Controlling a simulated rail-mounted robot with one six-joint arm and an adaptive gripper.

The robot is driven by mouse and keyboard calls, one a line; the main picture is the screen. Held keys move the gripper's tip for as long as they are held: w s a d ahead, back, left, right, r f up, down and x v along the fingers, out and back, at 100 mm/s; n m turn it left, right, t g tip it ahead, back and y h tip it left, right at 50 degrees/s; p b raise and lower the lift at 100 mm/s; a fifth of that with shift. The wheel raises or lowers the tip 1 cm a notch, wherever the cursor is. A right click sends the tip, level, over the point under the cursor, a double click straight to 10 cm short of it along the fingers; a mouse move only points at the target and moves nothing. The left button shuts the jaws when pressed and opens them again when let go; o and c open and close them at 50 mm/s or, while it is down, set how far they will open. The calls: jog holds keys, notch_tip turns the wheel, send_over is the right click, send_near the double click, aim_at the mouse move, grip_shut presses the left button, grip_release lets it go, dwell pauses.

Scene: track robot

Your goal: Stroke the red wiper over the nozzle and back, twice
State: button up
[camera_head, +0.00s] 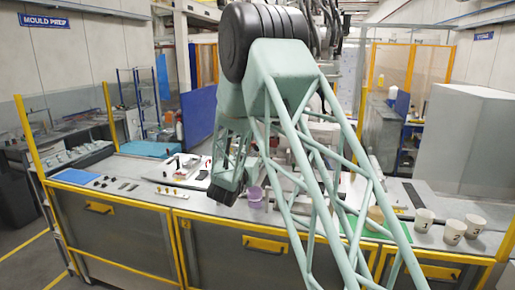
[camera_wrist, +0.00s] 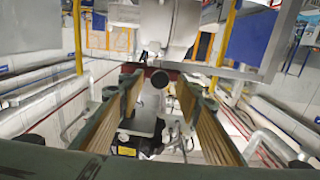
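My gripper (camera_wrist: 160,84) is open in the wrist view, its two fingers with tan ribbed inner pads standing wide apart. Nothing is seen held between them. I cannot make out the red wiper for certain in either view. In the head view my arm covers the middle of the bench, and the gripper's fingers cannot be made out there.
The grey bench (camera_head: 135,190) carries a white board (camera_head: 190,172) with small dark and red items. A purple cup (camera_head: 255,196) stands close to my arm. Several white numbered cups (camera_head: 454,231) and a green mat (camera_head: 372,229) are at right. A blue tray (camera_head: 147,149) lies behind.

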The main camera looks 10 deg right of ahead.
aim_at(257, 148)
jog(key=shift+p+x, duration=0.3)
jog(key=shift+x, duration=1.6)
jog(key=shift+c, duration=0.7)
grip_shut()
